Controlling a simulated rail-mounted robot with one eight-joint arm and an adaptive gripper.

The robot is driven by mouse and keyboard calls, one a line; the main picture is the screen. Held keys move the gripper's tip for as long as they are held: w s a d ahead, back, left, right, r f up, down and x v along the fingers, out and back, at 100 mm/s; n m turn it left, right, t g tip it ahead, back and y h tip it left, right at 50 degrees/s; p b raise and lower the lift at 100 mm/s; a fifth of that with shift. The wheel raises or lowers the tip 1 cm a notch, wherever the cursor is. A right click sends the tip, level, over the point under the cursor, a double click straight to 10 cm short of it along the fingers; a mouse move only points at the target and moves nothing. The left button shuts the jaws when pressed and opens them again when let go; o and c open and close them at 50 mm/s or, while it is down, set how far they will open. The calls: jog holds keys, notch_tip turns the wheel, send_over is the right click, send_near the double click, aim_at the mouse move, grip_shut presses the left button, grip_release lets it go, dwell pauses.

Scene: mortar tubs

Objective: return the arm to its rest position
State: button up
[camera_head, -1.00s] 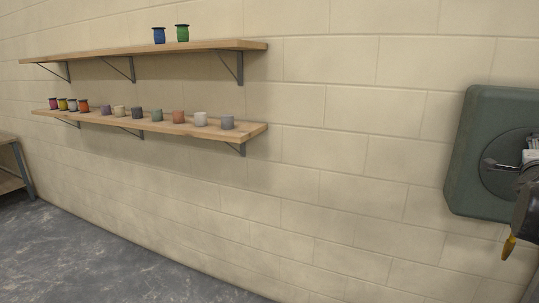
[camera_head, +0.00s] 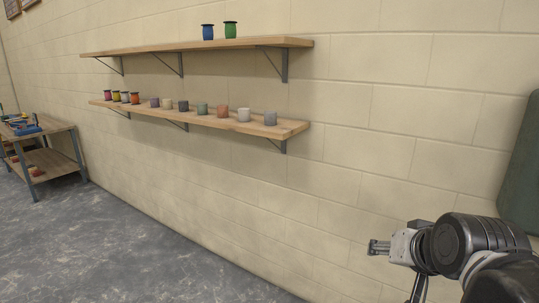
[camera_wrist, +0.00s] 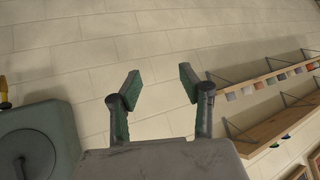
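My gripper (camera_wrist: 160,84) is open and empty in the wrist view. Its two green-grey fingers stand apart with only the block wall behind them. In the head view my dark arm reaches in from the lower right, in front of the wall. A grey end part of it points left, well below and to the right of the shelves.
An upper shelf (camera_head: 190,47) bears a blue and a green spool. A lower shelf (camera_head: 290,128) bears several spools and cups. A workbench (camera_head: 53,130) with tools stands at far left. A green wall box (camera_head: 524,170) is at the right edge. The floor is clear.

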jog(key=s+a+f+n+g, duration=0.2)
jog(key=s+a+f+n, duration=0.1)
jog(key=s+f, duration=0.3)
jog(key=shift+s+a+g, duration=0.3)
jog(key=shift+s+a, duration=0.15)
jog(key=shift+s, duration=0.8)
jog(key=shift+f, duration=0.1)
